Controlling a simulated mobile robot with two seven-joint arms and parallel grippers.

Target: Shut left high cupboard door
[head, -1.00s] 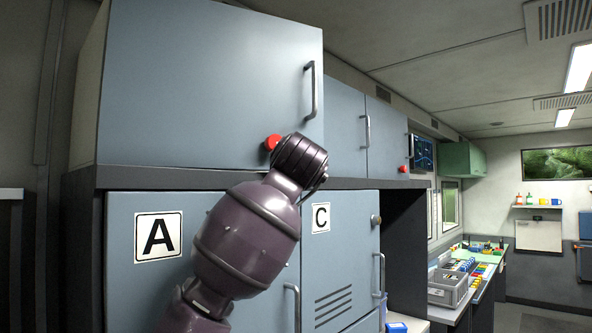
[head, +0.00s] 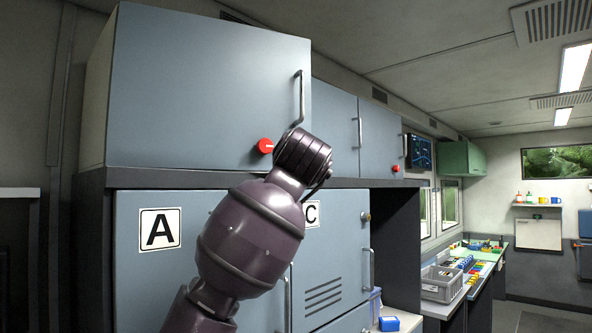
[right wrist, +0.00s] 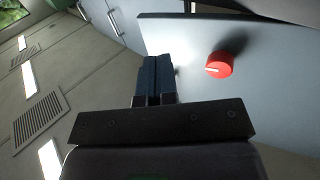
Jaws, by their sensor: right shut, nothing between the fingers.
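The left high cupboard door (head: 200,85) is a large blue-grey panel at upper left, with a vertical metal handle (head: 300,97) near its right edge and a red knob (head: 265,146) low down. It lies close to the cupboard front; I cannot tell whether a small gap remains. My right arm rises in front of it, and its wrist hides the gripper in the head view. In the right wrist view my right gripper (right wrist: 155,62) is shut and empty, its tips at or very near the door panel (right wrist: 265,75), beside the red knob (right wrist: 219,65). My left gripper is not in view.
Lower lockers marked A (head: 160,230) and C stand below a dark ledge (head: 150,178). Smaller high cupboards (head: 340,120) continue to the right. A worktop with a grey crate (head: 441,283) runs along the wall, with open floor at far right.

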